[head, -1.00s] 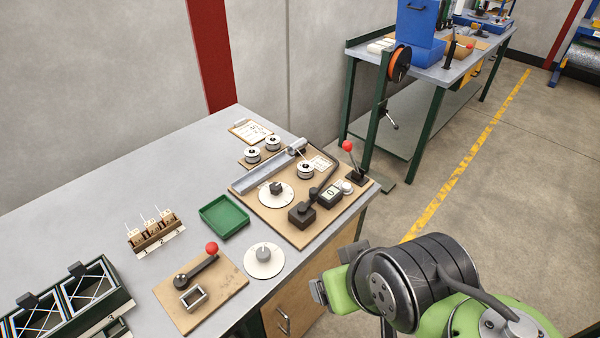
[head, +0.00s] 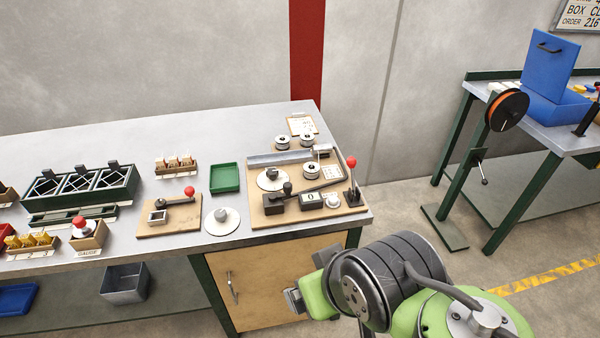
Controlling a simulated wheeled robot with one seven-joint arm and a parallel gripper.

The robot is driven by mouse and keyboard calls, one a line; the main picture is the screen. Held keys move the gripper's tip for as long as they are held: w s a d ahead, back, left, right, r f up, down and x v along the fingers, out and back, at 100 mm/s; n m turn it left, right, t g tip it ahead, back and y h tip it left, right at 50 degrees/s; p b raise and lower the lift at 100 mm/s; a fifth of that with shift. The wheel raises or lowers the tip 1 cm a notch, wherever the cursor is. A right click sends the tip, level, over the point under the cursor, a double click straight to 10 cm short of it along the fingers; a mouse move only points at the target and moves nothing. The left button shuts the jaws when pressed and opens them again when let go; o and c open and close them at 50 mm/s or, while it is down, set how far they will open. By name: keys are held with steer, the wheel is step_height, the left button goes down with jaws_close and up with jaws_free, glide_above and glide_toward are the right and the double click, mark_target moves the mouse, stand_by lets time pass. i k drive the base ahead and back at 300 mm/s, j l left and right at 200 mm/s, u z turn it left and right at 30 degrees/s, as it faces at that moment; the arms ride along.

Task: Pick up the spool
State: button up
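A larger orange spool (head: 508,110) hangs on a green post at the end of the other table. My gripper (head: 293,301) is in front of the workbench, low over the floor side, apart from every spool. Its fingers are small and partly hidden by the green wrist, so I cannot tell if it is open.
The winding board (head: 262,216) carries a red-knobbed lever (head: 351,163) and a counter (head: 310,198). A green tray (head: 225,178), a round white dial (head: 221,222), a crank board (head: 150,229) and black-framed bins (head: 80,186) stand to the left. The floor between the tables is clear.

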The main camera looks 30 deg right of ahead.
mark_target(309, 174)
steer(key=l+u, duration=0.3)
steer(key=l, duration=0.15)
steer(key=l+u, duration=0.35)
steer(key=l, duration=0.15)
steer(key=k+l+u, duration=0.1)
steer(key=l+u, duration=0.2)
steer(key=k+l+u, duration=0.15)
steer(key=l+u, duration=0.15)
steer(key=l, duration=0.25)
steer(key=k+l+u, duration=0.15)
steer(key=l+u, duration=0.15)
steer(key=k+l+u, duration=0.35)
steer(key=l+u, duration=0.25)
steer(key=l, duration=0.15)
steer(key=k+l+u, duration=0.1)
steer(key=l+u, duration=0.15)
steer(key=l, duration=0.15)
steer(key=i, duration=0.45)
